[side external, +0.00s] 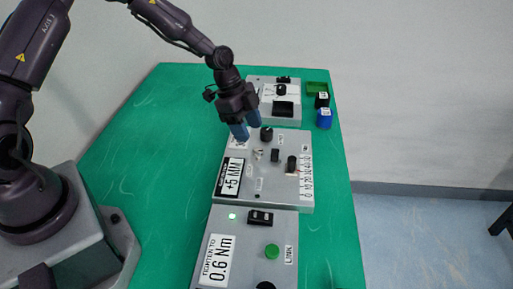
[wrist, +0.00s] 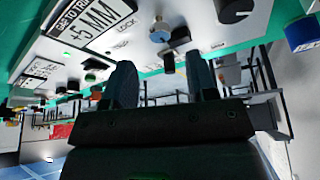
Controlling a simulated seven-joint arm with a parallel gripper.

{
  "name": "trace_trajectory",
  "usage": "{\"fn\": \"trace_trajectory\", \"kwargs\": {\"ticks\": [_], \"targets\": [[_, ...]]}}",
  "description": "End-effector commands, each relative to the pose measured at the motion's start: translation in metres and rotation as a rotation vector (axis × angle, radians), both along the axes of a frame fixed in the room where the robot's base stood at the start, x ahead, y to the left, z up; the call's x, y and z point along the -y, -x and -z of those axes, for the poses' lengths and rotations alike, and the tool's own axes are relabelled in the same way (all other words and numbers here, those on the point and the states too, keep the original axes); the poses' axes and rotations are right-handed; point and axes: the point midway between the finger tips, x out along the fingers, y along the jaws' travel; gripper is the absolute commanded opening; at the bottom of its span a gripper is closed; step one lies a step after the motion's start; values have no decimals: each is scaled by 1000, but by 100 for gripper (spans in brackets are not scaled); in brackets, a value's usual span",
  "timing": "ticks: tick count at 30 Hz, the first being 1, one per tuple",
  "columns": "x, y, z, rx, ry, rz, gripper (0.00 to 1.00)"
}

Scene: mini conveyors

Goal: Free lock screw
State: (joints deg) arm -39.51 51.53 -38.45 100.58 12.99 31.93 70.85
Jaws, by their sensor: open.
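The middle grey panel (side external: 230,203) carries a +5 MM label (side external: 232,177) and several knobs. A small silver screw (side external: 258,154) stands on it, right of the label. In the wrist view the metallic screw (wrist: 159,33) stands near small print reading LOCK and looks free of the fingers. My gripper (side external: 247,128) is over the panel's back left part, with its blue fingertips apart and nothing visible between them. In the wrist view my gripper (wrist: 160,75) is open, with the screw beyond the gap between the fingers. Fingertip height above the panel is hard to judge.
A black knob (side external: 266,133) stands close right of my fingers; another black knob (side external: 291,163) stands further right. The front panel (side external: 256,226) has a green button (side external: 272,250). The left mat is clear.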

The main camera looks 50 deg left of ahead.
Motion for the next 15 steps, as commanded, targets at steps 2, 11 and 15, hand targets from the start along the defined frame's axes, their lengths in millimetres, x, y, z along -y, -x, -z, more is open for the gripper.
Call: {"fn": "trace_trajectory", "kwargs": {"ticks": [2, 11, 15], "targets": [[8, -2, 17, -3, 0, 3, 52], [21, -9, 55, -2, 0, -1, 52], [23, -9, 61, 0, -1, 0, 52]]}}
